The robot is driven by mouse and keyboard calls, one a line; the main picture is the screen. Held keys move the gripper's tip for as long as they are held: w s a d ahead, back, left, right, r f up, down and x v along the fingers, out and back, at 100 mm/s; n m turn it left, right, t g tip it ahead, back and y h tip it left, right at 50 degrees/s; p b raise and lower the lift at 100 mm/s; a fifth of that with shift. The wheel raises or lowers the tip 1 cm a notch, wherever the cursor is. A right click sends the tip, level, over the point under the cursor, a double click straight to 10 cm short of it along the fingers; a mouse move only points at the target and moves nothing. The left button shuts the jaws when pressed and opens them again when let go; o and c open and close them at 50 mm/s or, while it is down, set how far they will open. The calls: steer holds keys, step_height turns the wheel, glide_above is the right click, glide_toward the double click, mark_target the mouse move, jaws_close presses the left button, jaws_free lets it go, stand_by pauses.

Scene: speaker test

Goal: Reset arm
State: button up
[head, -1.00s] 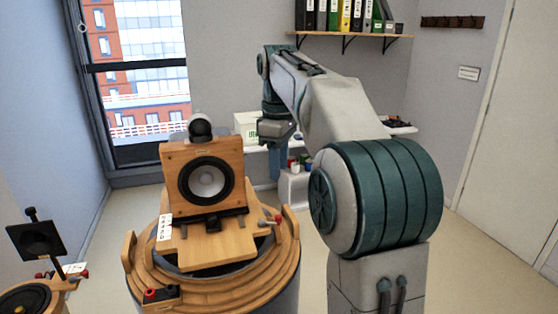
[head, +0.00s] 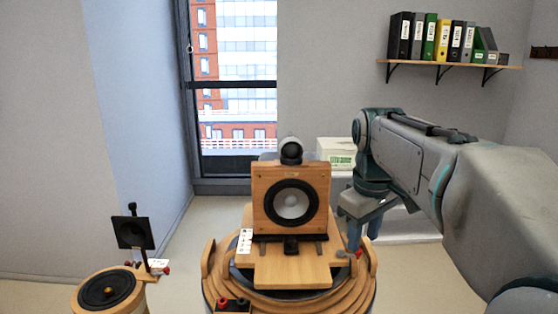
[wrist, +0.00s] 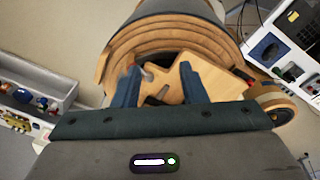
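My gripper (head: 364,232) hangs at the right rear of the round wooden stand (head: 366,280) in the head view, beside the wooden speaker (head: 290,170). In the wrist view its two blue fingers are spread, with a clear gap between the tips (wrist: 158,78) and nothing visibly held. The stand's layered rim (wrist: 150,35) and a wooden board (wrist: 215,85) show beyond the fingers. I cannot tell whether the fingers touch anything. The speaker stands upright, with a grey-white cone and a round tweeter (head: 291,151) on top. My arm extends in from the right.
A smaller wooden stand (head: 88,299) with a black driver and a black square horn (head: 133,233) is at the lower left. A white box (head: 336,151) sits behind the speaker. A shelf of binders (head: 450,64) hangs at upper right. Open floor shows left of the stand.

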steer(key=s+a+f+m+t, duration=0.1)
steer(key=s+f+m, duration=0.5)
steer(key=s+f, duration=0.7)
steer(key=shift+s+a+f+t, duration=0.2)
steer(key=shift+s+t, duration=0.4)
steer(key=shift+s, duration=0.45)
